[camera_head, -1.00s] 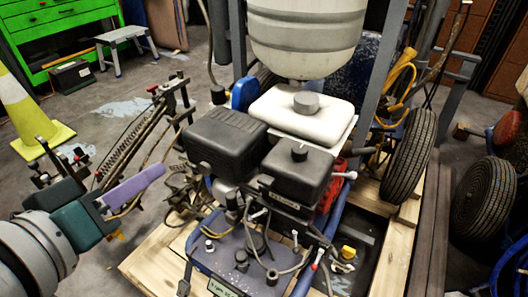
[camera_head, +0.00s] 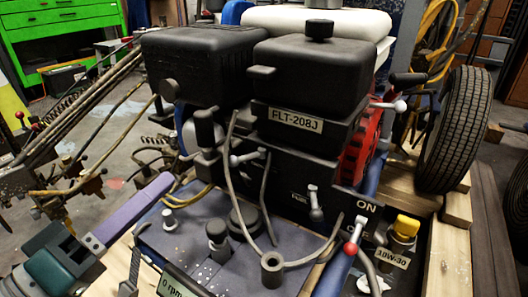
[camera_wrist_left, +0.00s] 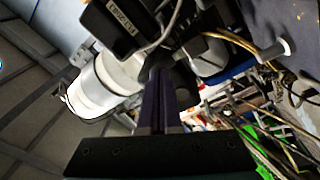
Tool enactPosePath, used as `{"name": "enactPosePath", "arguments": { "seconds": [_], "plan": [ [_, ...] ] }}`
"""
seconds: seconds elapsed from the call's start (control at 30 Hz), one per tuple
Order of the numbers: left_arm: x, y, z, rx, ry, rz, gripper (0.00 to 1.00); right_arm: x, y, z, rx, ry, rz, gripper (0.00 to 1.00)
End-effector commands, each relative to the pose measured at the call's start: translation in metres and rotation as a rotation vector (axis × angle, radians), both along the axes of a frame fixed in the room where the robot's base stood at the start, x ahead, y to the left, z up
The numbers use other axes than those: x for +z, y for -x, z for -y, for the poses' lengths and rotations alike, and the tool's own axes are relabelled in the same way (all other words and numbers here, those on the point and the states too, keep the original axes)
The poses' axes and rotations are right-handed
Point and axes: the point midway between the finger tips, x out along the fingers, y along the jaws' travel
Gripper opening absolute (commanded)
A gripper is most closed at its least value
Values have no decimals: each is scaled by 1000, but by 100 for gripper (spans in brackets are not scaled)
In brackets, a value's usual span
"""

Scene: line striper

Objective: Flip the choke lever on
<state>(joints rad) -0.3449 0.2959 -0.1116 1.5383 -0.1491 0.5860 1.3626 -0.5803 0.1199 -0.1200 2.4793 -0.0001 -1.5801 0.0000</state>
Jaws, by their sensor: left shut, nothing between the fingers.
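My left gripper (camera_head: 166,184) has purple fingers, pressed together and empty. It is at the left front of the engine, left of its levers and apart from them. It also shows in the wrist view (camera_wrist_left: 161,76), pointing toward the engine. Several small levers are on the engine front: a grey one (camera_head: 246,158) under the black box marked FLT-208J (camera_head: 318,75), another (camera_head: 315,205) lower by a small label, and a red-tipped one (camera_head: 351,247) by ON and OFF labels. I cannot tell which is the choke lever. The right gripper is out of view.
A blue plate with knobs (camera_head: 195,245) and an rpm display (camera_head: 180,284) is below. A yellow cap (camera_head: 407,225) and a wheel (camera_head: 455,130) stand to the right. Hoses and rods (camera_head: 70,120) crowd the left.

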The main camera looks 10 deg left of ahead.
Motion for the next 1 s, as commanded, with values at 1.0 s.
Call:
{"name": "enactPosePath", "arguments": {
  "seconds": [1.0],
  "plan": [
    [-19,-47,19,-32,48,37,0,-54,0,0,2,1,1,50]
  ]
}}
